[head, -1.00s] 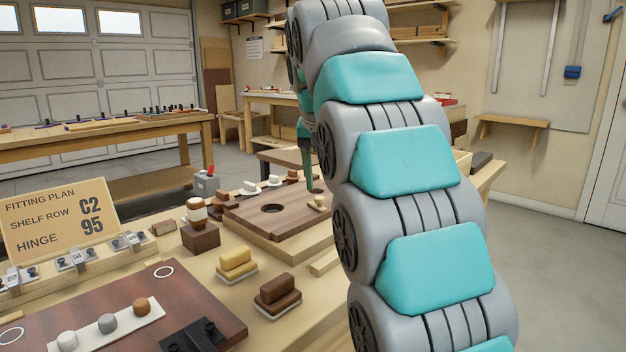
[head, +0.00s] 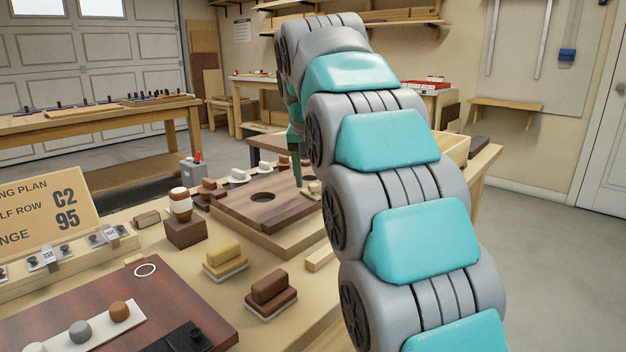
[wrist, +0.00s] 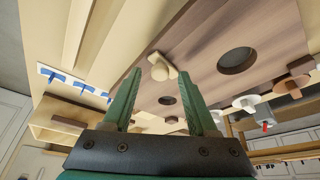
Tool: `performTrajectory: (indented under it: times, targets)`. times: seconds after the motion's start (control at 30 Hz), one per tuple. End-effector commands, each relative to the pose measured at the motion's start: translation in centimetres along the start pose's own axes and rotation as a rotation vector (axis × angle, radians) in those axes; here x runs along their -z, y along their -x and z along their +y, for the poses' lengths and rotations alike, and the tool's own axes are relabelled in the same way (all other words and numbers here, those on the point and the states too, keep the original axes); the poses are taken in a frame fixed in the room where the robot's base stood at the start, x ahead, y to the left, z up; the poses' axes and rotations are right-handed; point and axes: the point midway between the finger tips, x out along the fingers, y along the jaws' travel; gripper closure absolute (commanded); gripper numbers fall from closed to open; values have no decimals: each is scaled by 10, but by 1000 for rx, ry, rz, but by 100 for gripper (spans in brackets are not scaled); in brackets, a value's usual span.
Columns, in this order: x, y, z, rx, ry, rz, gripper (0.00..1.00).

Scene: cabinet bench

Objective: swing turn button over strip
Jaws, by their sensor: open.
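The turn button (wrist: 160,67) is a small pale wooden bar with a rounded knob. It sits on a brown board (wrist: 208,35) near the board's edge with paler wood; it also shows in the head view (head: 314,189).
The board has a large round hole (wrist: 237,60) and a smaller one (wrist: 167,100). Yellow (head: 225,258) and brown (head: 270,289) blocks stand on the bench in front. Several knobbed pieces and a grey box (head: 193,170) stand behind and left of the board.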

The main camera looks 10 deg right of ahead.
Motion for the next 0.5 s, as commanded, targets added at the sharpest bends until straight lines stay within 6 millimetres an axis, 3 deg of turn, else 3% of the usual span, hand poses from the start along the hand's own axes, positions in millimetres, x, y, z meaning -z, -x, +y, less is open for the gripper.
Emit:
performTrajectory:
  times: [0.37,0.5]
  targets:
    - [0,-6,0,1,0,2,43]
    - [0,-6,0,1,0,2,58]
